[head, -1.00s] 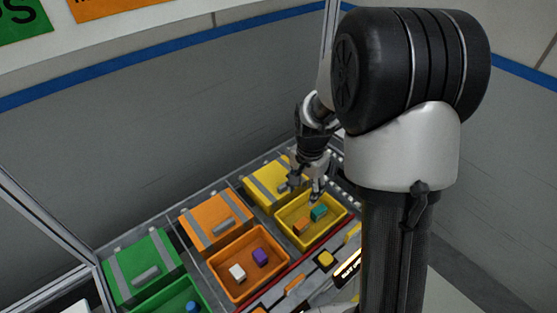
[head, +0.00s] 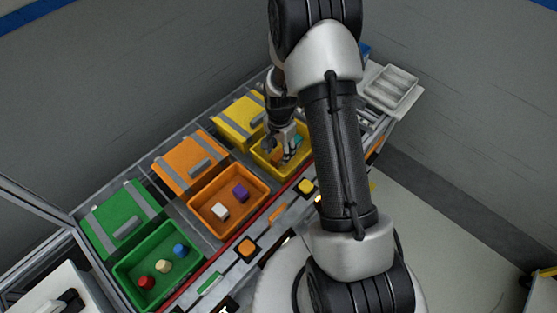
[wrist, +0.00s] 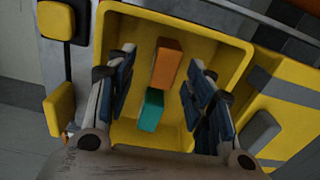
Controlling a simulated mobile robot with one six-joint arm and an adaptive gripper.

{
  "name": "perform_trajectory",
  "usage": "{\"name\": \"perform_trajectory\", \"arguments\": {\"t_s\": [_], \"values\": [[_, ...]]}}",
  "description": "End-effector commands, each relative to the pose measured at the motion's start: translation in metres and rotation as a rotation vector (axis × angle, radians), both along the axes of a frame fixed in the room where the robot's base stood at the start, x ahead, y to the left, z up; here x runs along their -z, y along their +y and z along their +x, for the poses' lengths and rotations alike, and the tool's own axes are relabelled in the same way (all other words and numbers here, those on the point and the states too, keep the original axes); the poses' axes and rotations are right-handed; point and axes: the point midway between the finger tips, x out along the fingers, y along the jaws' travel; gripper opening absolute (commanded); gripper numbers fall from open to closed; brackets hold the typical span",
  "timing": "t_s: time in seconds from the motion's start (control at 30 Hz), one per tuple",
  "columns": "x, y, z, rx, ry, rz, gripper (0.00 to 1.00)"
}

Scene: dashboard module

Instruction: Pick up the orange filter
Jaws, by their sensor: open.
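The orange filter (wrist: 166,65) is a small orange block on the floor of the open yellow bin (wrist: 190,22), beside a teal block (wrist: 151,110). The yellow bin is also in the head view (head: 262,166). My gripper (wrist: 162,60) is open over the bin, pointing down. In the wrist view its two blue-padded fingers stand on either side of the orange filter, with a gap on both sides, and nothing is held. In the head view my gripper (head: 283,148) partly hides the blocks in the bin.
An orange bin (head: 228,220) with a white and a purple block stands to the left. Beyond it is a green bin (head: 125,268) with red, cream and blue pieces. Lidded yellow (head: 240,118), orange (head: 190,162) and green (head: 122,218) boxes stand behind.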

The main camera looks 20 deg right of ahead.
Motion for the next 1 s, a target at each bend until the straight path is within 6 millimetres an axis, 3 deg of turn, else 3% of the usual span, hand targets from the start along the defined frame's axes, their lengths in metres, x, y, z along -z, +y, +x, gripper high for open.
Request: {"name": "perform_trajectory", "arguments": {"t_s": [0.17,0.47,0.7,1.0], "values": [[0.011,0.0,0.003,0.0,-0.001,0.0,0.48],[0.052,0.0,0.008,0.0,0.001,0.0,0.48],[0.052,0.0,0.009,0.0,-0.001,-0.001,0.48],[0.052,0.0,0.009,0.0,-0.001,-0.001,0.28]]}}
